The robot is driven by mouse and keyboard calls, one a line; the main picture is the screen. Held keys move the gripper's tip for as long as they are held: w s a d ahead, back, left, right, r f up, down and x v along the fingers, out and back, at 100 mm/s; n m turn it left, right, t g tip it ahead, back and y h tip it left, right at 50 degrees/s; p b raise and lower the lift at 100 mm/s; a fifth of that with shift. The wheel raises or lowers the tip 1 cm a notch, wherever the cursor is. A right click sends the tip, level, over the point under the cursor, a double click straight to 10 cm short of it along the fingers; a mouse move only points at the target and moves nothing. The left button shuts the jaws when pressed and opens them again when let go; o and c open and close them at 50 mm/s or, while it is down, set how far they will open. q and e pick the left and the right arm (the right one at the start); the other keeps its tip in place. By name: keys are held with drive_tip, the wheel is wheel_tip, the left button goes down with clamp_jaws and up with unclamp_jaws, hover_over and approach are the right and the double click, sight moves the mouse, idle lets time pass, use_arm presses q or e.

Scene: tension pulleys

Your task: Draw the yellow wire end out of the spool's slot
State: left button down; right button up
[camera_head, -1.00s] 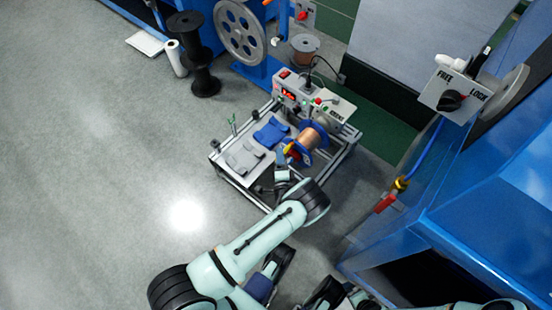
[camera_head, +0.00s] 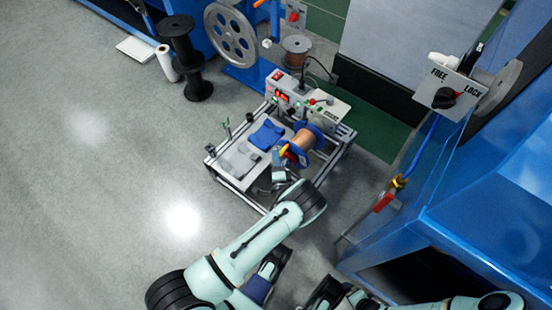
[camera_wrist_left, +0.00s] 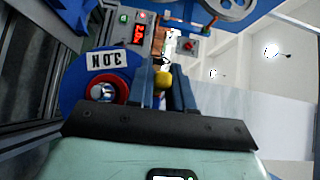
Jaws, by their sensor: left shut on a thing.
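The spool (camera_head: 311,138) has copper-coloured winding between blue flanges and sits on the bench rig. Its near flange fills the left of the left wrist view, with a "3.0 N" label and a red-ringed hub (camera_wrist_left: 108,91). The yellow wire end (camera_head: 285,150) is at the near flange. It also shows as a yellow tip (camera_wrist_left: 163,81) between my left fingers in the wrist view. My left gripper (camera_head: 281,163) is shut on it, close beside the flange. The slot itself is hidden, so I cannot tell how deep the wire sits. My right gripper is not in view.
The rig's control box (camera_head: 290,94) with a red display stands behind the spool. Blue and grey pads (camera_head: 267,134) lie on its plate to the left. A blue machine with a FREE/LOCK switch (camera_head: 446,98) stands at right.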

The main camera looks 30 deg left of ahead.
use_arm(q)
drive_tip(key=shift+s, duration=0.25)
idle(0.3)
drive_tip(key=shift+s+p, duration=0.4)
drive_tip(key=shift+p, duration=0.05)
drive_tip(key=shift+s+a, duration=0.1)
drive_tip(key=shift+s, duration=0.1)
drive_tip(key=shift+s+p, duration=0.4)
drive_tip(key=shift+s, duration=0.25)
idle(0.4)
drive_tip(key=shift+s+p, duration=0.5)
